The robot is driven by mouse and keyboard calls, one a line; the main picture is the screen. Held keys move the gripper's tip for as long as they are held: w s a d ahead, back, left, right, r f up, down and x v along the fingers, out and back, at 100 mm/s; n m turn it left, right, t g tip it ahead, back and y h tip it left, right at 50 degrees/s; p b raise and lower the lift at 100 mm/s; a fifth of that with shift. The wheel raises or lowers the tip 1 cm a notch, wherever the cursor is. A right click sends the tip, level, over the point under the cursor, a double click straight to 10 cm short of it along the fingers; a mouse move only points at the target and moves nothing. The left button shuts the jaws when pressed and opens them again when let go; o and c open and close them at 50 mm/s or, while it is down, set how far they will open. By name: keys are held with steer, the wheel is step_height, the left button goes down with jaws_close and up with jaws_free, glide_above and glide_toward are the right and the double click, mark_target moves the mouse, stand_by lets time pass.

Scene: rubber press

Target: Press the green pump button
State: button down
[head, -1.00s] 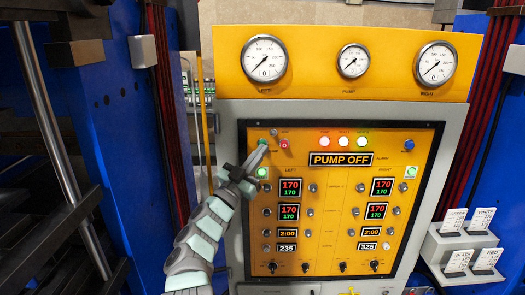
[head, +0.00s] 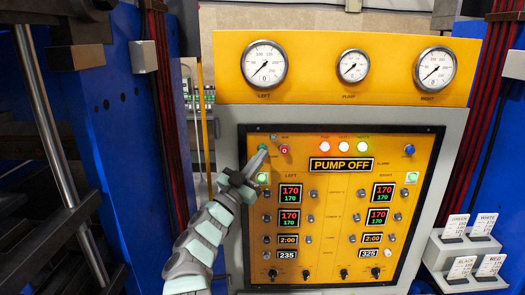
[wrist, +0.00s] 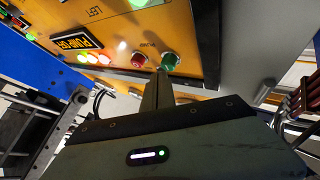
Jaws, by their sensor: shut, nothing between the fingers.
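The green pump button (head: 262,147) is at the upper left of the orange control panel, left of a red button (head: 284,149). My gripper (head: 264,154) is shut and empty, with its tips right at the green button's lower edge in the head view. In the wrist view the green button (wrist: 170,60) shows just beyond and slightly right of the fingertips (wrist: 161,72). The red button (wrist: 138,60) is to their left. I cannot tell whether the tips touch the green button. The panel display (head: 341,164) reads PUMP OFF.
Three gauges (head: 264,64) sit on the yellow board above the panel. Lit indicators (head: 325,146), knobs and readouts cover the panel around my gripper. A blue press frame (head: 100,130) stands to the left. A white rack with labelled cards (head: 459,267) is at the lower right.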

steer(key=shift+s+r+p, duration=0.2)
steer(key=shift+s+p, duration=0.15)
steer(key=shift+p, duration=1.7)
steer(key=shift+f, duration=0.15)
steer(key=p, duration=0.3)
steer(key=shift+s+r+p, duration=0.2)
steer(key=shift+s+p, duration=0.1)
steer(key=shift+s, duration=0.1)
steer(key=s+p, duration=0.4)
steer(key=p, duration=0.6)
steer(key=shift+s+f+p, duration=0.15)
steer(key=shift+f+p, duration=0.05)
steer(key=shift+p, duration=0.15)
